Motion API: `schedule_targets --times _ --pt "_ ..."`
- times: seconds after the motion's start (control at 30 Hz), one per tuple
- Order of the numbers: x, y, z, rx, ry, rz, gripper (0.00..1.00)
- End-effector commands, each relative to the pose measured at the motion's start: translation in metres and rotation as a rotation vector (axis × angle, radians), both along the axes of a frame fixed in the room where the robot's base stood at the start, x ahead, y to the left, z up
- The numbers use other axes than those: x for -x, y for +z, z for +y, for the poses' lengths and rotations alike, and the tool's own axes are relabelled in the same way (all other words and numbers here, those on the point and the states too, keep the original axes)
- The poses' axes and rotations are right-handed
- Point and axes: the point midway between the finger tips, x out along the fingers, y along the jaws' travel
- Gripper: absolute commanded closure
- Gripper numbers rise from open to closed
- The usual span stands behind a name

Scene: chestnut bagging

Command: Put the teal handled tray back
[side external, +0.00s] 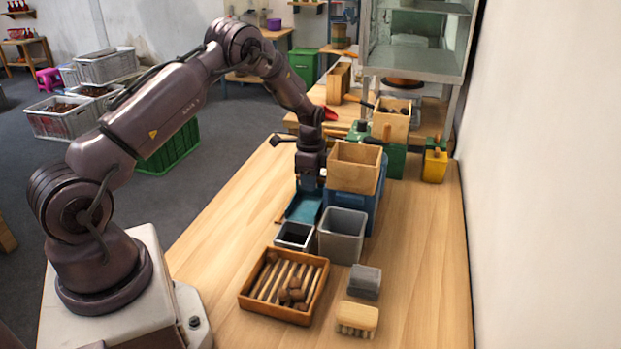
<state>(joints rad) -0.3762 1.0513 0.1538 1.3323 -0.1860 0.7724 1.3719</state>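The teal tray (303,208) lies in the middle of the table, left of a blue bin (357,206) and behind a small dark-lined bin (295,236). My gripper (308,183) points down right over the tray's far end. The tray's handle cannot be made out, and the gripper covers part of the tray. The fingers are small and dark here, so I cannot tell whether they are open or shut, or whether they touch the tray.
A wooden box (355,167) sits on the blue bin, close right of my gripper. A grey bin (342,235), a wooden tray of sticks (319,288), a grey block (365,281) and a brush (357,318) stand nearer. Table is clear at left (230,215) and right (425,250).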

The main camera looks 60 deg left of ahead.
Motion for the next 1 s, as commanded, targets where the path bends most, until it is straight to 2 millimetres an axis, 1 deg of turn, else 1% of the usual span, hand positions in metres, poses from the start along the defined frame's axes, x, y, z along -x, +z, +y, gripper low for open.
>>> schedule_targets --times 0.03,0.07,0.33,0.47,0.57,0.8,0.9,1.0 --pt "0.0 0.0 0.0 0.0 0.0 0.0 0.65" --pt "0.0 0.0 0.0 0.0 0.0 0.0 0.6" --pt "0.0 0.001 0.0 0.0 0.0 0.0 0.6" --pt "0.0 0.011 0.0 0.0 0.0 -0.001 0.6" --pt "-0.001 0.028 0.0 -0.001 -0.001 -0.004 0.6" --pt "-0.001 0.081 0.0 -0.001 0.0 -0.004 0.6" --pt "-0.001 0.099 0.0 -0.001 0.0 -0.004 0.6" --pt "-0.001 0.112 0.0 -0.001 -0.001 -0.002 0.6"
